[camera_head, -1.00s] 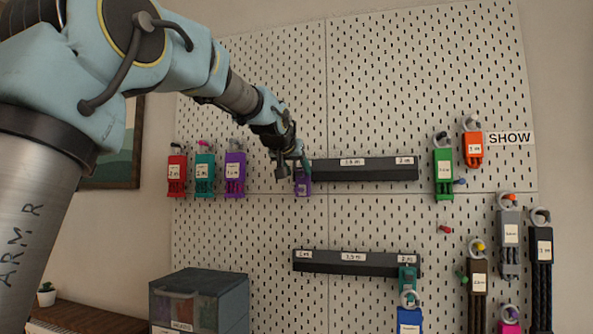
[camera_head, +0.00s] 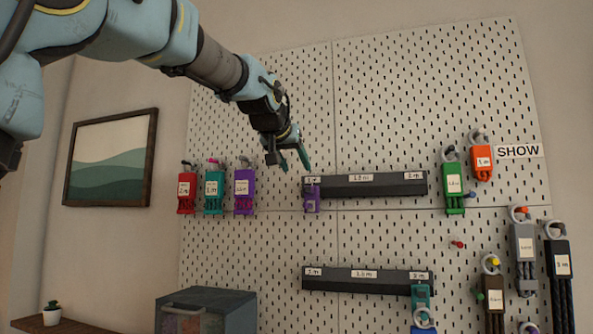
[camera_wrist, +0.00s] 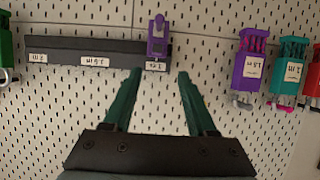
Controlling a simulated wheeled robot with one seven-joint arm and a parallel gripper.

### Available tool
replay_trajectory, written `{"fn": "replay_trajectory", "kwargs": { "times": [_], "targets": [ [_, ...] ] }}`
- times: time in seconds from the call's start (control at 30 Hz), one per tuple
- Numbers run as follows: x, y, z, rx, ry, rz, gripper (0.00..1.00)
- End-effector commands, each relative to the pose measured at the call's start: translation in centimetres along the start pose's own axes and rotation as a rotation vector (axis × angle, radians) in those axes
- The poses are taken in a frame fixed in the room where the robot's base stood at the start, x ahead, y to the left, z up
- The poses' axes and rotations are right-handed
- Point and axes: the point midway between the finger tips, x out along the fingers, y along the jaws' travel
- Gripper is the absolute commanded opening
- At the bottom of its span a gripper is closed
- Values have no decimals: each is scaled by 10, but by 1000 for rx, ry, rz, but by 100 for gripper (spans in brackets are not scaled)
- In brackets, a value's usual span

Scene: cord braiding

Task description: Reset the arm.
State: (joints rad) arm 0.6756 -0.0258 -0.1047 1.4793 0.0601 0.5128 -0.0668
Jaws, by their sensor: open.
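My arm reaches in from the upper left in the head view. My gripper (camera_head: 294,160) is open and empty, in front of the pegboard just above the left end of the upper black bar (camera_head: 372,184). In the wrist view its two green fingers (camera_wrist: 155,88) are spread apart with nothing between them. A small purple cord piece (camera_head: 312,198) hangs at the left end of the upper bar, apart from the fingers. It also shows in the wrist view (camera_wrist: 157,40), beyond the fingertips.
Red (camera_head: 187,190), teal (camera_head: 214,190) and purple (camera_head: 244,190) cord bundles hang left of the bar. Green (camera_head: 454,188) and orange (camera_head: 482,160) ones hang right. A lower black bar (camera_head: 350,279) holds a teal piece (camera_head: 421,296). A drawer cabinet (camera_head: 205,308) stands below.

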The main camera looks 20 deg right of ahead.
Motion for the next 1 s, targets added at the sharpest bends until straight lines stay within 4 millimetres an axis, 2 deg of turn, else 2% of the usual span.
{"fn": "replay_trajectory", "kwargs": {
  "times": [0.4, 0.47, 0.57, 0.67, 0.8, 0.87, 1.0],
  "targets": [
    [1, -1, 1, 0, -1, -1, 57],
    [3, -4, 6, -3, -12, -7, 57],
    [13, -23, 30, -14, -59, -34, 57],
    [27, -55, 77, -38, -143, -82, 57],
    [37, -108, 164, -92, -295, -159, 57],
    [36, -129, 203, -120, -361, -191, 57],
    [20, -170, 296, -195, -512, -258, 57]
  ]
}}
